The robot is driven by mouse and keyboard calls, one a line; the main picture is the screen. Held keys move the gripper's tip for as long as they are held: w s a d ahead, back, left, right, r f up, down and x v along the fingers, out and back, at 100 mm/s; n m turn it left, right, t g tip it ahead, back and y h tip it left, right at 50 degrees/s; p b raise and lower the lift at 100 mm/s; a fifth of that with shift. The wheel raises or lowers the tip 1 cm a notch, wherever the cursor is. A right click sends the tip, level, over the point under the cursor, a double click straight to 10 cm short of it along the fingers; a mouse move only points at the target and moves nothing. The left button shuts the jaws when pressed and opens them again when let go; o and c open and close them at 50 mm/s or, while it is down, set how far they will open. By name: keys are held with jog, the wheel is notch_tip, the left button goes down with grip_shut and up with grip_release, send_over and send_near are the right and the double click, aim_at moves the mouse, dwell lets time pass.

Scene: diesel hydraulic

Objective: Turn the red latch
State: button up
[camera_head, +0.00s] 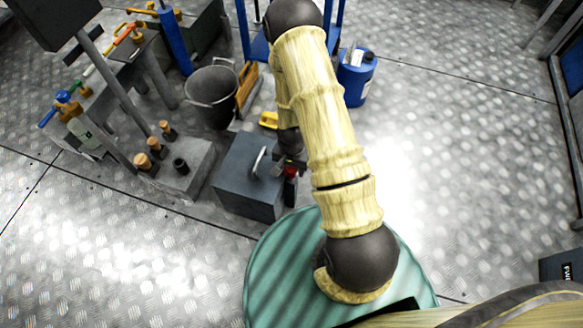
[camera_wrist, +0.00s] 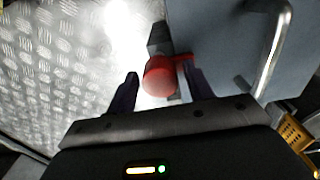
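The red latch (camera_wrist: 160,78) has a round knob with a short arm that reaches right to the side of a blue-grey box. It also shows in the head view as a small red spot (camera_head: 290,171) at the right side of the box (camera_head: 245,200). My gripper (camera_wrist: 160,73) is open in the wrist view, one finger on each side of the knob. The left finger is apart from the knob; the right one is close to the red arm, and I cannot tell if it touches. In the head view my arm partly hides the gripper.
The box has a metal handle (camera_wrist: 273,50) on top. A grey block with knobs (camera_head: 185,165) is to the left.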

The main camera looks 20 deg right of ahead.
jog(key=c, duration=0.8)
jog(key=shift+o, duration=0.2)
jog(key=shift+r+n+p, duration=0.1)
jog(key=shift+n+p, duration=0.3)
jog(key=shift+p, duration=0.05)
jog(key=n+p, duration=0.3)
jog(key=shift+r, duration=0.1)
jog(key=n+p, duration=0.3)
jog(key=n, duration=0.2)
jog(key=n+p, duration=0.3)
jog(key=n, duration=0.2)
jog(key=shift+n+p, duration=0.3)
jog(key=shift+p, duration=0.05)
jog(key=shift+f+n+p, duration=0.2)
jog(key=shift+n+p, duration=0.65)
jog(key=shift+n, duration=0.95)
